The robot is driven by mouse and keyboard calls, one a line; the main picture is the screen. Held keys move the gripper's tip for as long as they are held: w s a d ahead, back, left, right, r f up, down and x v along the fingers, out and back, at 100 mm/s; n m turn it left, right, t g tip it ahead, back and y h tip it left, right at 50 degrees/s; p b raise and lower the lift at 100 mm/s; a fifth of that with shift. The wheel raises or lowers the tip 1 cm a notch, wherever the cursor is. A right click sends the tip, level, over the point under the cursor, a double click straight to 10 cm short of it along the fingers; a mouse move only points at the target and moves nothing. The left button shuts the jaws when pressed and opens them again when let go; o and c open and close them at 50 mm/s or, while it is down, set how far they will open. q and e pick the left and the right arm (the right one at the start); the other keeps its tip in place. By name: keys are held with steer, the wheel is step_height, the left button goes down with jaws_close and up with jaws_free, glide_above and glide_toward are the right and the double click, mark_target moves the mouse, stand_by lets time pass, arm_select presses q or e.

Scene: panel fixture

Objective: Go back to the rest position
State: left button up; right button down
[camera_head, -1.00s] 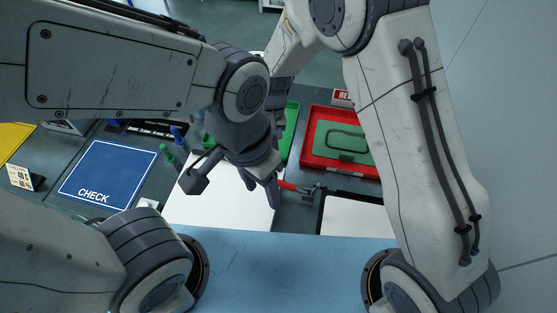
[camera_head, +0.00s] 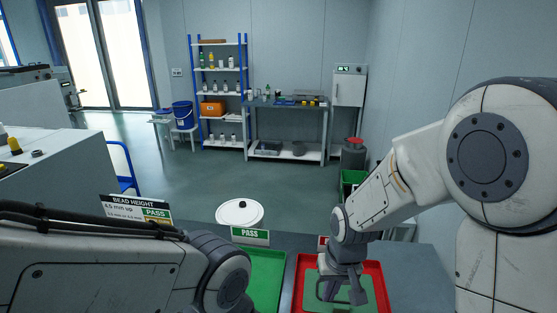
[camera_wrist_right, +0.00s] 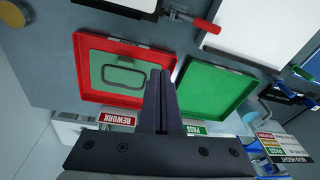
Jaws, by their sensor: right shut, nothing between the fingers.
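My right gripper (camera_head: 345,295) hangs above the red tray (camera_head: 381,272) at the bottom of the head view. In the right wrist view its two fingers (camera_wrist_right: 161,98) are pressed together with nothing between them. The red tray (camera_wrist_right: 80,62) there holds a green panel (camera_wrist_right: 100,58) with a dark rounded loop on it. The fingertips overlap the tray's edge in that picture; I see no contact. My left arm (camera_head: 110,270) enters from the left in the head view, but its gripper is out of the picture.
A green tray (camera_wrist_right: 210,92) lies beside the red one, with a PASS sign (camera_head: 250,235) behind it. A red-handled tool (camera_wrist_right: 205,25) and a white board (camera_wrist_right: 250,28) lie nearby. Across open floor stand a shelf (camera_head: 219,86) and a workbench (camera_head: 288,108).

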steer(key=s+d+r+t, duration=0.1)
steer(key=s+d+r, duration=0.1)
steer(key=s+d, duration=0.4)
steer(key=s+a+r+n+g, duration=0.1)
steer(key=s+a+r+n, duration=0.1)
steer(key=s+a, duration=0.4)
steer(key=s+a+r+n+g, duration=0.1)
steer(key=s+a+r+n, duration=0.2)
steer(key=s+a, duration=0.3)
steer(key=shift+s+a+n, duration=0.15)
steer(key=shift+s+n, duration=0.4)
steer(key=shift+n, duration=0.35)
